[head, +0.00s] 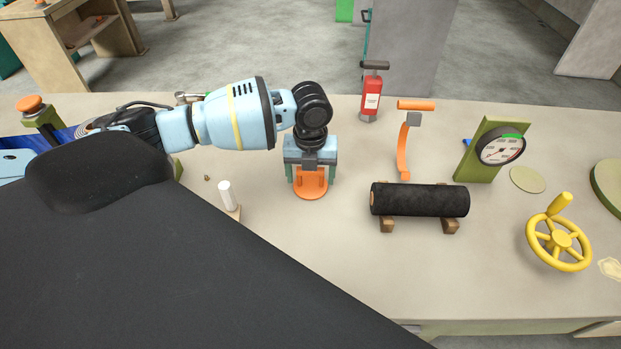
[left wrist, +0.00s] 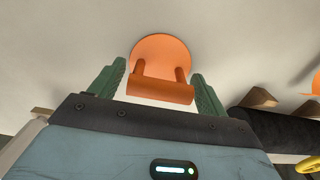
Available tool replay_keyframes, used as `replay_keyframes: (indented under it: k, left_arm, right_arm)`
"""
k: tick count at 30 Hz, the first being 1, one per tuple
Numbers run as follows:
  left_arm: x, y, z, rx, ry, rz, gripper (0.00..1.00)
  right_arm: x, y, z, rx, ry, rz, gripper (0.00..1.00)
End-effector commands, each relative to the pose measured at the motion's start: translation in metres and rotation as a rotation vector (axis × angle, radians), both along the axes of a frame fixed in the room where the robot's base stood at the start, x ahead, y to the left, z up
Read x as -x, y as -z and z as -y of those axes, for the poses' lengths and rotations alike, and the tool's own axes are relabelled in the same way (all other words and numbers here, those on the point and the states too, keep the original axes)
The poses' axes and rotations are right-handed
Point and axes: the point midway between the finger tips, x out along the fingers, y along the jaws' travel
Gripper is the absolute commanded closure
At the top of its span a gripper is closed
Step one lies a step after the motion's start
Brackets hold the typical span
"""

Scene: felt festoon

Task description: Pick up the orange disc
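The orange disc (head: 311,193) lies flat on the table and has an orange handle bar raised on two posts. In the left wrist view, the disc (left wrist: 160,52) shows beyond its handle bar. My left gripper (head: 309,178) is above it, pointing down, with its green fingers apart. In the left wrist view, the fingers of the left gripper (left wrist: 157,84) stand on either side of the handle, with a gap visible on each side. The disc's far side is partly hidden by the gripper in the head view. My right gripper is not in view.
A black roll (head: 420,200) rests on wooden blocks to the right. A white cylinder (head: 227,196) stands to the left. A red extinguisher (head: 371,93), a gauge (head: 500,149) and a yellow handwheel (head: 559,243) are also on the table (head: 330,255). The table in front of the disc is clear.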

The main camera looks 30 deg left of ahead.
Motion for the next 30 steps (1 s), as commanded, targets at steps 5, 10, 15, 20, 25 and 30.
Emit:
replay_keyframes:
  k: [5, 10, 15, 20, 25, 30]
  left_arm:
    - [0.000, 0.000, 0.000, 0.000, 0.000, 0.000, 0.48]
    - [0.000, 0.000, 0.000, 0.000, 0.000, 0.000, 0.64]
    - [0.000, -0.001, 0.000, 0.001, 0.000, 0.001, 0.65]
    - [-0.001, -0.014, 0.000, 0.002, 0.000, 0.004, 0.65]
    - [-0.001, -0.045, 0.000, 0.002, 0.001, 0.006, 0.65]
    - [-0.001, -0.076, 0.000, 0.002, 0.000, 0.005, 0.65]
  right_arm:
    - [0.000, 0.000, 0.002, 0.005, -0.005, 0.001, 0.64]
    - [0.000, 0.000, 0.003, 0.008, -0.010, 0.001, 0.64]
    - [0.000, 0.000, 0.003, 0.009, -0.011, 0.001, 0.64]
    - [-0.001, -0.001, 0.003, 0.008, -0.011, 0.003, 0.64]
    - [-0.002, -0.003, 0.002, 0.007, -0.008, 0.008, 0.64]
    - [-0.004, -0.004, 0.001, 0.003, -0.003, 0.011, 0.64]
